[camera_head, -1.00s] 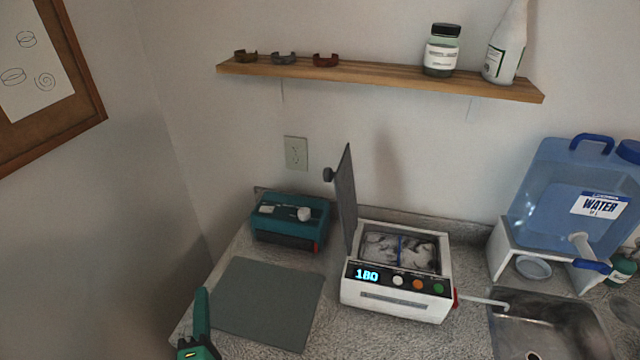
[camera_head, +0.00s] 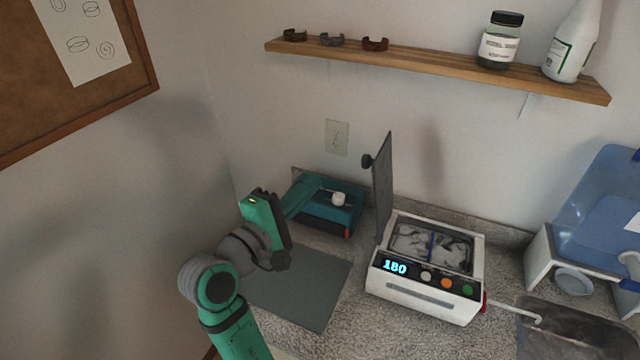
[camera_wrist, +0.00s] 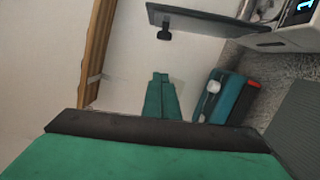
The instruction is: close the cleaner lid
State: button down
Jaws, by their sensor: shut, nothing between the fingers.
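The white cleaner (camera_head: 425,302) stands on the counter with a lit "180" display and buttons on its front. Its grey lid (camera_head: 383,185) stands open, nearly upright, at the left edge of the tub, with a dark knob (camera_head: 367,160) on its left face. In the wrist view the lid (camera_wrist: 205,22) and knob (camera_wrist: 164,35) show near the top, beyond my fingertips. My gripper (camera_head: 314,184) is left of the lid and apart from it, appearing in front of the teal box. The wrist view shows my gripper (camera_wrist: 160,77) shut and empty.
A teal box (camera_head: 335,212) sits left of the cleaner, behind a grey mat (camera_head: 305,290). A wooden shelf (camera_head: 440,69) with bracelets, a jar and a bottle hangs above. A blue water jug (camera_head: 600,195) and a sink (camera_head: 575,330) are at right.

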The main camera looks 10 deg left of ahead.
aim_at(375, 188)
jog(key=w+d+r, duration=0.1)
jog(key=w+d, duration=0.5)
jog(key=d, duration=0.1)
jog(key=shift+d, duration=0.35)
